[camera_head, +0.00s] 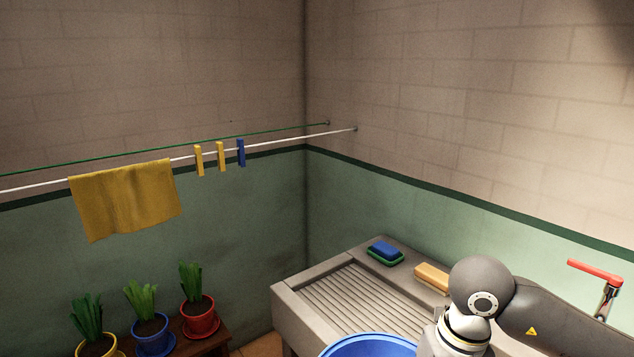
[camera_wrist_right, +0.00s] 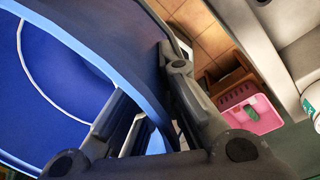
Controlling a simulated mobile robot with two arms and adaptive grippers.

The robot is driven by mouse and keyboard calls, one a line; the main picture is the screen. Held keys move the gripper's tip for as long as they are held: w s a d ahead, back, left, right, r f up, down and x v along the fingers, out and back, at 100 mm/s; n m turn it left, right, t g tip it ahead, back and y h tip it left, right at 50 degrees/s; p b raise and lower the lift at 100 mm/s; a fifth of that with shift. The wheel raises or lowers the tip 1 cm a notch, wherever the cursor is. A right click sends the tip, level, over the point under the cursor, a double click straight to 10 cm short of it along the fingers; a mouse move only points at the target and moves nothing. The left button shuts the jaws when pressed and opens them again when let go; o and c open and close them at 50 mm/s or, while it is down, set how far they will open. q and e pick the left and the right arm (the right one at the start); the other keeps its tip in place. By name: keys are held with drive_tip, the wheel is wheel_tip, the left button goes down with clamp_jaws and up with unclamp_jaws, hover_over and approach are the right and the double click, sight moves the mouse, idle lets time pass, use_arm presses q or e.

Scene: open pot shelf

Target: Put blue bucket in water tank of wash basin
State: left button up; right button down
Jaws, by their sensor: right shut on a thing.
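The blue bucket (camera_head: 368,347) shows only its upper rim at the bottom of the head view, beside my right arm and in front of the ribbed part of the grey wash basin (camera_head: 345,297). In the right wrist view the bucket (camera_wrist_right: 45,85) fills the left side. My right gripper (camera_wrist_right: 148,78) is shut on the bucket's rim wall, with a finger on either side. The basin's water tank is not clearly visible; my right arm covers that side. My left gripper is in neither view.
A blue sponge on a green dish (camera_head: 385,252) and a tan block (camera_head: 432,277) lie on the basin's back ledge. A red-handled tap (camera_head: 598,275) is at right. Potted plants (camera_head: 150,330) stand at lower left. A pink basket (camera_wrist_right: 250,110) sits low beside the bucket.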

drive_tip(key=n, duration=0.5)
drive_tip(key=shift+s+d+f+n+g, duration=0.1)
drive_tip(key=shift+s+f+n+g, duration=0.1)
drive_tip(key=shift+f+n+g, duration=0.1)
drive_tip(key=shift+s+d+f+n+h, duration=0.4)
drive_tip(key=shift+s+f+n, duration=0.25)
drive_tip(key=shift+n, duration=4.3)
drive_tip(key=shift+s+d+f+n+h, duration=0.35)
drive_tip(key=shift+s+f+n, duration=0.3)
drive_tip(key=shift+n, duration=4.35)
drive_tip(key=shift+s+d+f+n+h, duration=0.3)
drive_tip(key=shift+s+f+n+h, duration=0.25)
drive_tip(key=shift+n, duration=4.4)
